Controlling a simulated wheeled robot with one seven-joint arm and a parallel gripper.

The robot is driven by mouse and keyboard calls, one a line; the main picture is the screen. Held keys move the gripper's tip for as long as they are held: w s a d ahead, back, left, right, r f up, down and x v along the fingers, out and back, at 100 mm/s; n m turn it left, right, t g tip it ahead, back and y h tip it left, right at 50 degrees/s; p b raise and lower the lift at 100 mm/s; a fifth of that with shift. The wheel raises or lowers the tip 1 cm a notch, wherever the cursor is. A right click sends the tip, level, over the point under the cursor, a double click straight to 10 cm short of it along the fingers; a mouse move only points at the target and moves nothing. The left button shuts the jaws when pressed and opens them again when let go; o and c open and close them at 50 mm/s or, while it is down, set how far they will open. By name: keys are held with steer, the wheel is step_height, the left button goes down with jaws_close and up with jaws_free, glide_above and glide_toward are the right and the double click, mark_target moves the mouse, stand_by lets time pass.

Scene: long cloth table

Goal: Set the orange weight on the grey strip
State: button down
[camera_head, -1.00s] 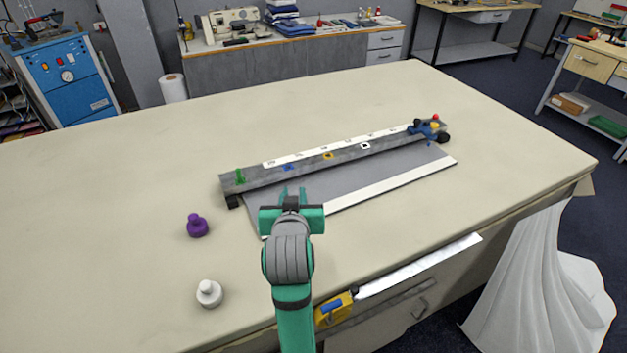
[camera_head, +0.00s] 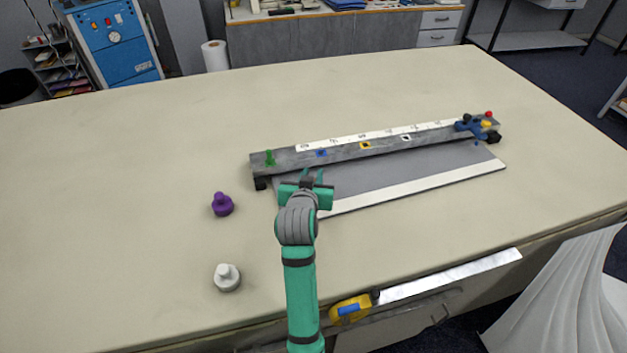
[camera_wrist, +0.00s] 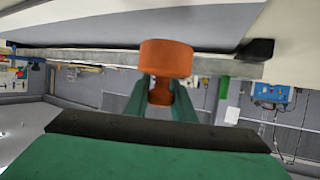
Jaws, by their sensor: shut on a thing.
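My gripper (camera_head: 312,176) is shut on the orange weight (camera_wrist: 167,58), which shows in the wrist view between the two green fingers. In the head view the weight is hidden behind my gripper. My gripper is over the left end of a flat grey strip (camera_head: 400,175) with a white front band. A raised dark grey bar (camera_head: 345,152) with small coloured squares and a white scale runs along the strip's back edge. I cannot tell the weight's height above the strip.
A purple weight (camera_head: 222,205) and a white weight (camera_head: 227,278) stand on the table to the left. A green peg (camera_head: 269,158) is at the bar's left end, a blue clamp-like part (camera_head: 472,125) at its right. A yellow tape measure (camera_head: 350,308) is at the front edge.

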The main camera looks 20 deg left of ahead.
steer(key=f, duration=0.2)
steer(key=shift+w+a+f, duration=0.3)
steer(key=shift+a+f, duration=0.05)
steer(key=shift+a, duration=0.05)
steer(key=shift+d+f, duration=0.3)
steer(key=shift+f, duration=0.2)
steer(key=shift+a, duration=0.15)
steer(key=shift+f, duration=0.1)
steer(key=c, duration=1.5)
jaws_free()
steer(key=shift+f, duration=0.15)
steer(key=v, duration=1.2)
steer(key=shift+r, duration=0.25)
